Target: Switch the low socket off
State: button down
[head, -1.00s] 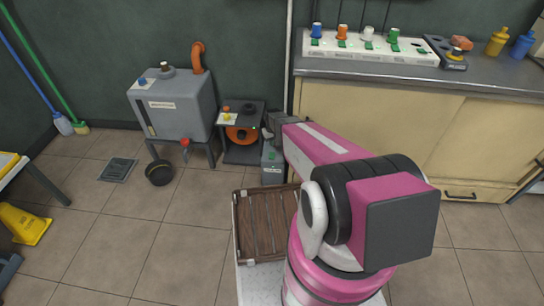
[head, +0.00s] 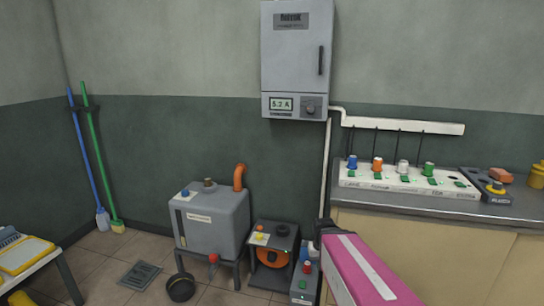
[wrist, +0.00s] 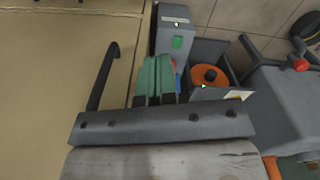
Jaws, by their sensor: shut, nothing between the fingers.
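The low socket (head: 304,284) is a small grey box on the floor against the left end of the cabinet. It has a green switch (head: 303,285) on its front and a red plug (head: 307,267) at its top. In the wrist view the socket (wrist: 172,22) is beyond the fingertips, and its green switch (wrist: 177,42) is visible just above them. My gripper (wrist: 157,72) is shut and empty, its green-sided fingers pointing at the socket and covering part of it. I cannot tell whether the fingers touch it. In the head view my arm hides the fingers.
An orange-reel unit (head: 272,257) and a grey tank (head: 212,222) stand left of the socket. A cabinet (head: 450,250) with a multi-socket strip (head: 408,180) is at right. A wall box (head: 297,60) shows 5.2 A. A cabinet handle (wrist: 103,75) is near my gripper.

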jog(key=shift+s+d+r, duration=0.1)
jog(key=shift+s+r, duration=0.75)
jog(key=shift+s, duration=0.1)
jog(key=shift+w, duration=0.1)
jog(key=w+a+f+m+h, duration=0.1)
jog(key=w+a+f+m, duration=0.2)
jog(key=w+f+m, duration=0.5)
jog(key=w+a+f+m+h, duration=0.2)
jog(key=w+a+f+m, duration=0.1)
jog(key=w+f+m, duration=0.6)
jog(key=shift+w+a+m, duration=0.35)
jog(key=shift+w+m, duration=1.75)
